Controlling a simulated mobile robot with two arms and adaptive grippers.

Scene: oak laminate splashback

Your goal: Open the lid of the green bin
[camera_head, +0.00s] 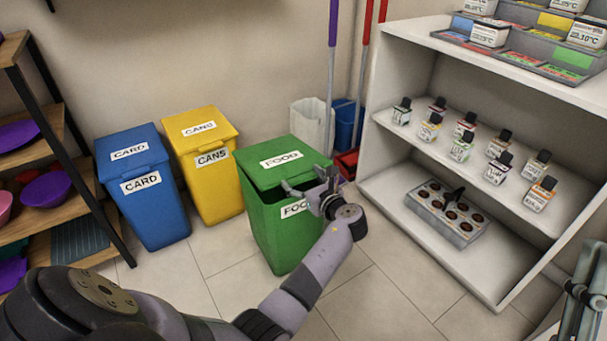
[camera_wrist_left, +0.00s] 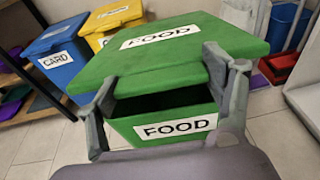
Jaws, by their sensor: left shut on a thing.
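The green bin (camera_head: 272,236) labelled FOOD stands on the tiled floor, right of the yellow bin. Its green lid (camera_head: 262,163) is tilted up a little at the front, with a dark gap under the front edge. The lid (camera_wrist_left: 188,70) and the bin's front (camera_wrist_left: 150,134) also show in the left wrist view. My left gripper (camera_head: 310,190) is at the lid's front edge, shut on the lid, with one finger towards each side in the wrist view (camera_wrist_left: 163,88). Part of my right gripper (camera_head: 580,292) shows at the right edge; its fingertips are unclear.
A blue CARD bin (camera_head: 155,211) and a yellow CANS bin (camera_head: 214,187) stand to the left. A white shelf unit (camera_head: 395,215) with bottles and a tray is on the right. Mops and buckets (camera_head: 312,122) stand behind. A dark-framed rack (camera_head: 75,152) is far left.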

